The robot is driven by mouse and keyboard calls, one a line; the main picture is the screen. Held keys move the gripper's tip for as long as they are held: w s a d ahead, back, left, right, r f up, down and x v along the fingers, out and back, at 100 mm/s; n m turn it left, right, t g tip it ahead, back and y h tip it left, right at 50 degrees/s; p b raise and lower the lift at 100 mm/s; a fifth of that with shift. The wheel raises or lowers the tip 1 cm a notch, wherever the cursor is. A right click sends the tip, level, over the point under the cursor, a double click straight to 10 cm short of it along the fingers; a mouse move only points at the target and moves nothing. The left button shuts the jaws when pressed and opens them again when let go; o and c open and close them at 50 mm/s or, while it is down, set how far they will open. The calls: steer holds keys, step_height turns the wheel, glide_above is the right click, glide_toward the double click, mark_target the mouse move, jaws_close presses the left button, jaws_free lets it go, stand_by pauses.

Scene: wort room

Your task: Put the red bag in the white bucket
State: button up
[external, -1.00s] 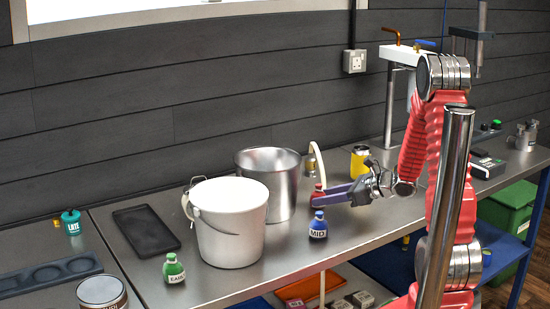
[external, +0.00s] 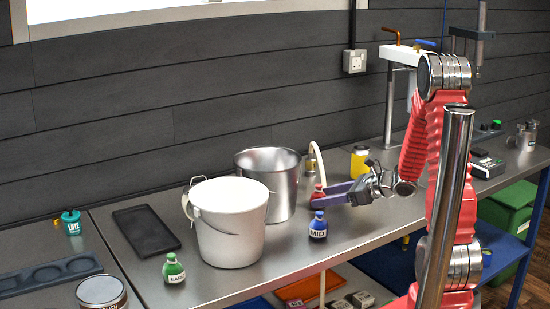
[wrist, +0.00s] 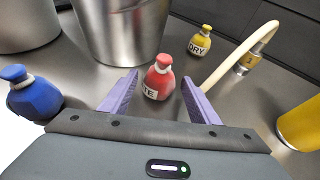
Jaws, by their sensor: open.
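The red bag (wrist: 158,80) stands upright on the metal bench, with a white label on its front. In the wrist view it stands between the purple fingers of my gripper (wrist: 158,100), with a gap on each side. In the external view the red bag (external: 318,197) is partly covered by my gripper (external: 335,195), which is low over the bench and open.
A steel pot (external: 268,160) stands behind the bucket. A blue bag (external: 318,228) stands near the front edge, a green bag (external: 173,270) left of the bucket. A yellow bag (wrist: 200,40), a hose (wrist: 240,50) and a yellow can (external: 359,160) are near the gripper.

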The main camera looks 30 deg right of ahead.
steer(key=v, duration=1.1)
steer(key=shift+s+d+r, duration=0.15)
steer(key=shift+s, duration=0.2)
steer(key=s+a+r+n+g, duration=0.1)
steer(key=s+a+n+g, duration=0.35)
steer(key=a+n, duration=0.35)
steer(key=s+a+r+n+g, duration=0.25)
steer(key=s+a+n, duration=0.25)
steer(key=a+n, duration=0.25)
steer(key=s+d+r+n+t+h, duration=0.1)
steer(key=s+r+n+h, duration=0.5)
steer(key=n, duration=0.8)
steer(key=shift+d+h, duration=0.25)
steer(key=shift+h, duration=0.25)
steer(key=shift+o, duration=0.4)
steer(key=shift+d, duration=0.1)
